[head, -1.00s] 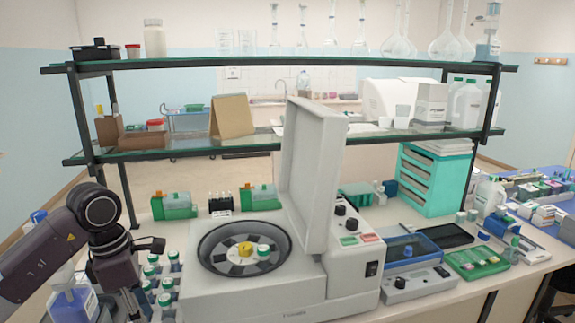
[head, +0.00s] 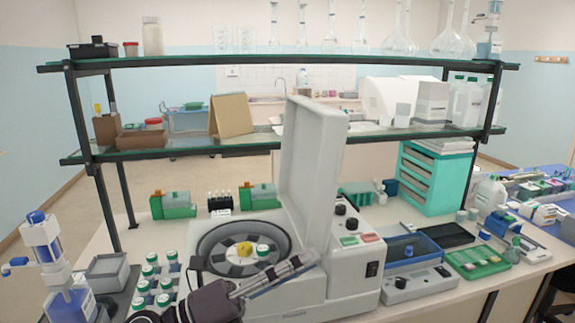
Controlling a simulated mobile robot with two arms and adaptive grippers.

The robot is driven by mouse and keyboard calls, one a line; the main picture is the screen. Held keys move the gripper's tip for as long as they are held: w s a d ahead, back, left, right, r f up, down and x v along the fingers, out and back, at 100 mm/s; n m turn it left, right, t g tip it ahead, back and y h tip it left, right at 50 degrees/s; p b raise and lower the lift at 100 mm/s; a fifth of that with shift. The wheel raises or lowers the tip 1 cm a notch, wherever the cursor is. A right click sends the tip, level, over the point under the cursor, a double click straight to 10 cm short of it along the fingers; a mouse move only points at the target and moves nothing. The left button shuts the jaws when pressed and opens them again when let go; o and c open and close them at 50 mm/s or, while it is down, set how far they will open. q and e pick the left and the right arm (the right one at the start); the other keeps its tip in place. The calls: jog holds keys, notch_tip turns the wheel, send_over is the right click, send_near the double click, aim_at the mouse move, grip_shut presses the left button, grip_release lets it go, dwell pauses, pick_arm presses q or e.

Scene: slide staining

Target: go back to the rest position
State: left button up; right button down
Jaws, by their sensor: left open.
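My left gripper (head: 304,262) is in the head view, low and in front of the white centrifuge (head: 205,300). Its dark wrist comes in from the bottom edge, and its grey fingers point to the right and slightly up. They are open, and I see nothing held between them. The gripper covers part of the centrifuge's front and the lower right rim of its bowl. Whether it touches the housing I cannot tell. My right gripper is not in view.
The centrifuge lid (head: 312,170) stands open; a green-white capped tube (head: 263,251) sits in its rotor. Left are several capped bottles (head: 147,272), a grey box (head: 107,271) and a dispenser bottle (head: 70,300). A glass shelf (head: 200,61) spans above the bench.

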pick_arm(q)
jog(key=w+a+f+n+t+y, duration=0.25)
jog(key=a+n+t+y, duration=0.4)
jog(key=n, duration=0.45)
jog(key=w+a+f+n+t+y, duration=0.1)
jog(key=w+a+n+t+y, duration=0.3)
jog(key=a+n+t+y, duration=0.45)
jog(key=s+a+f+n+g+y, duration=0.2)
jog(key=a+f+n+g, duration=0.15)
jog(key=f, duration=0.35)
jog(key=s+a+f+n+g+y, duration=0.2)
jog(key=f+n, duration=0.3)
jog(key=f, duration=0.1)
jog(key=s+a+f+n+g+y, duration=0.2)
jog(key=a+f+n+g, duration=0.1)
jog(key=f+n, duration=0.3)
jog(key=s+d+f+n+g+h, duration=0.15)
jog(key=s+f+g, duration=0.35)
jog(key=s+f, duration=0.55)
jog(key=s+a+f+n+g, duration=0.15)
jog(key=s+f+g, duration=0.5)
jog(key=s, duration=0.75)
notch_tip(320, 180, down, 28)
jog(key=s, duration=0.2)
jog(key=s+a+f+g, duration=0.1)
jog(key=s+a+f, duration=0.1)
jog(key=s+f, duration=1.2)
jog(key=shift+s+f+g, duration=0.2)
jog(key=shift+s+g, duration=0.1)
jog(key=shift+s, duration=0.95)
